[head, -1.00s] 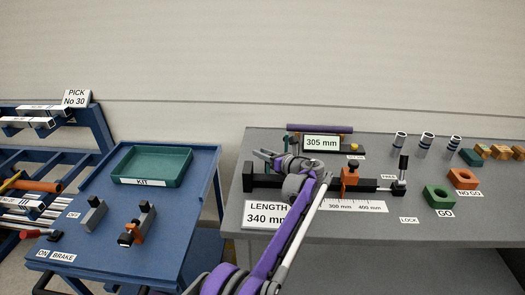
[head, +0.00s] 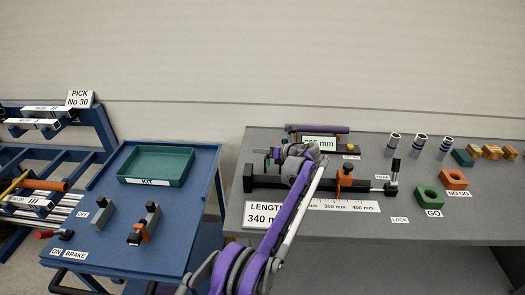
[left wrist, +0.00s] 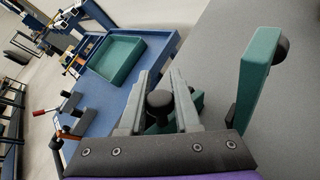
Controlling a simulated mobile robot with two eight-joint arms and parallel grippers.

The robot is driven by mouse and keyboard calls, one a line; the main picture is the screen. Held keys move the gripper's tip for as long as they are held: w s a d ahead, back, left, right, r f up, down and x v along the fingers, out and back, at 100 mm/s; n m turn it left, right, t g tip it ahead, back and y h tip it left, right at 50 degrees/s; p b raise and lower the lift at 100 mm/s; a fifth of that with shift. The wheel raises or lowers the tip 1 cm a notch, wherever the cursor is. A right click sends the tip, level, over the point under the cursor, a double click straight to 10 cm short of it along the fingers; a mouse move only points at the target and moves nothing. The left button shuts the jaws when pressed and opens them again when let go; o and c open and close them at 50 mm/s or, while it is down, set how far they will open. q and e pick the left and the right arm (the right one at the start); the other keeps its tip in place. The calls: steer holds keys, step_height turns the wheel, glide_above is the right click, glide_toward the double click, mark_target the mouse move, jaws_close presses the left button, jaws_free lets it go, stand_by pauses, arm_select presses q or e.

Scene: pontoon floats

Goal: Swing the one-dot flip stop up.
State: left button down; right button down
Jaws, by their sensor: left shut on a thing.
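My left gripper (head: 273,154) is over the left part of the black rail (head: 262,184) on the grey bench. In the left wrist view its two fingers (left wrist: 160,100) lie either side of a black knob (left wrist: 160,104) on a green piece (left wrist: 188,104), seemingly a flip stop, and are shut on it. A second green piece (left wrist: 258,72), standing up with a black knob (left wrist: 281,49), is at the right of that view. I see no dots on either piece, so I cannot tell which is the one-dot stop. My right gripper is in neither view.
An orange clamp (head: 345,178) and a black-handled lock lever (head: 394,170) stand along the rail to the right. A 305 mm sign (head: 326,143) is behind my gripper, a LENGTH 340 mm sign (head: 262,214) in front. The blue cart (head: 185,225) is left.

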arm_select(q)
steer(key=c, duration=0.9)
jaws_free()
steer(key=shift+d, duration=0.1)
steer(key=b+v, duration=0.1)
steer(key=v, duration=0.9)
steer(key=shift+s+d+r, duration=0.2)
steer(key=shift+c, duration=0.2)
